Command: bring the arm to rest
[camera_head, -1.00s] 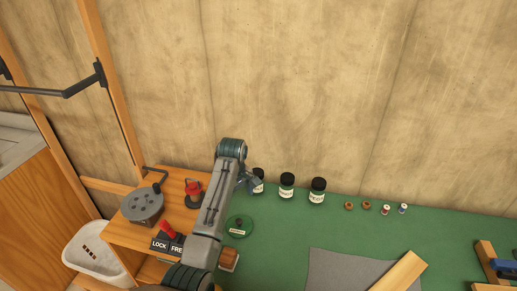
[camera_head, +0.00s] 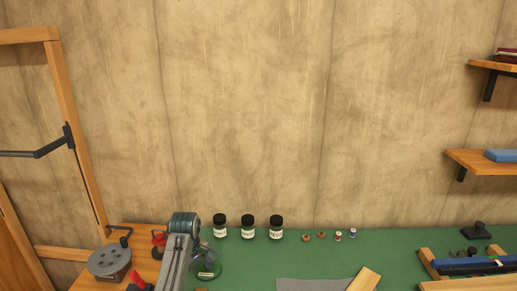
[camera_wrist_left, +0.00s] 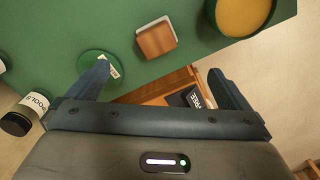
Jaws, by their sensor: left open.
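My left arm (camera_head: 177,258) rises at the lower left of the head view, beside the green bench top (camera_head: 245,265). In the left wrist view my left gripper (camera_wrist_left: 162,84) is open, its two fingers wide apart with nothing between them. Beyond the fingers, a green disc with a small label (camera_wrist_left: 98,64) and a wooden block (camera_wrist_left: 156,39) lie on the green surface. The left finger overlaps the disc in the picture; I cannot tell whether they touch. My right gripper is not in view.
Three dark-lidded jars (camera_head: 248,228) stand behind my arm, near the wall. A grey reel (camera_head: 109,261) and a red-handled item (camera_head: 159,240) stand on the wooden stand at left. A round green container (camera_wrist_left: 243,14) is at the wrist view's top right. Wall shelves (camera_head: 484,163) are at right.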

